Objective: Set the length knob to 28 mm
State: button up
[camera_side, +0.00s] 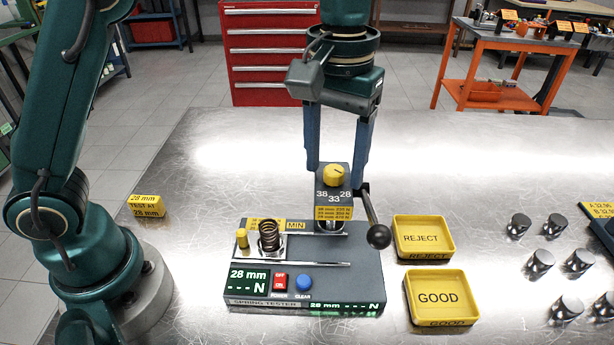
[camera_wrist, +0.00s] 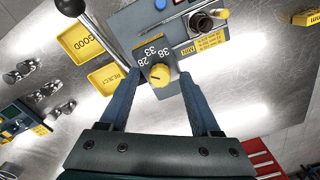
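The length knob (camera_side: 337,172) is a yellow round dial on top of the spring tester's post, with 38, 33 and 28 marked in front of it. It also shows in the wrist view (camera_wrist: 160,76). Its pointer direction is too small to read surely. The tester's display (camera_side: 248,281) reads 28 mm and dashes before N. My gripper (camera_side: 338,167) is open, with one blue finger on each side of the knob head. In the wrist view the fingers (camera_wrist: 160,82) stand apart, with a gap on both sides of the knob. I see no contact.
A lever with a black ball (camera_side: 378,236) sticks out at the tester's right. A spring (camera_side: 268,236) stands on the tester. Yellow REJECT (camera_side: 423,238) and GOOD (camera_side: 440,298) trays lie to the right, with several metal cylinders beyond. A yellow sign (camera_side: 146,206) says TEST AT 28 mm.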

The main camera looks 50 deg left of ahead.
aim_at(334, 169)
jog(key=shift+r, duration=2.55)
jog(key=s+a+r+t, duration=0.3)
jog(key=s+a+r, duration=0.2)
jog(key=s+a, duration=0.2)
jog(key=s+a+f+m+t, duration=0.2)
jog(key=s+f, duration=0.4)
jog(key=f, duration=0.4)
jog(key=shift+a+f+m+t, duration=0.15)
jog(key=shift+a+m+t, duration=0.15)
jog(key=shift+a+m, duration=0.3)
